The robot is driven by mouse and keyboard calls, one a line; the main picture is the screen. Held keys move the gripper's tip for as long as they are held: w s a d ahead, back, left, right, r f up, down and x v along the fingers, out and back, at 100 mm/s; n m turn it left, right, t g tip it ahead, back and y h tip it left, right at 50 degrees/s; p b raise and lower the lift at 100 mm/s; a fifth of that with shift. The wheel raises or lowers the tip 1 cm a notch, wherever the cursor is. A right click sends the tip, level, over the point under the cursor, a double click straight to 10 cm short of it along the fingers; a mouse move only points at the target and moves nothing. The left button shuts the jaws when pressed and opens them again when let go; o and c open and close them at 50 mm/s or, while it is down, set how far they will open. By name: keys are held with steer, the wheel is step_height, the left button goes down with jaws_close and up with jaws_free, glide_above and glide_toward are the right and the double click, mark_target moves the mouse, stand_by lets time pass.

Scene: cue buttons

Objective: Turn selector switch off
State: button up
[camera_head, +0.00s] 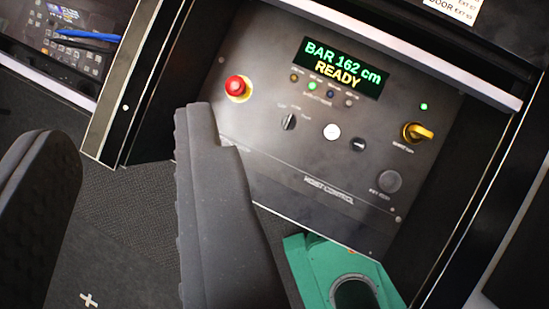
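The grey control panel (300,180) appears tilted in the view. A black selector knob (289,122) with small labels around it is left of centre; the labels are too small to read surely. A second small black knob (358,145) is to its right, past a white round button (332,132). A yellow rotary handle (418,132) is at the right, with a lit green lamp (424,106) above it. My gripper (122,135) is open and empty, its two dark fingers wide apart. Its right finger overlaps the panel's left edge in view, below the red button.
A red mushroom button (237,87) on a yellow base is upper left. The display (342,67) reads "BAR 162 cm READY". A round keyed cap (388,181) is lower right. A green box with a round opening (318,258) is below. Raised frame edges flank the panel.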

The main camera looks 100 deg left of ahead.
steer(key=w+f+m+g+p, duration=0.1)
steer(key=w+f+m+g, duration=0.3)
steer(key=f, duration=1.2)
steer(key=m+g+h+p, duration=0.1)
steer(key=m+g+h, duration=0.1)
steer(key=g, duration=0.2)
glide_toward(288, 122)
steer(key=f, duration=0.5)
steer(key=f+b, duration=0.1)
steer(key=f, duration=0.2)
steer(key=shift+w+f, duration=0.2)
steer(key=shift+w, duration=0.05)
jaws_close()
steer(key=shift+d, duration=0.15)
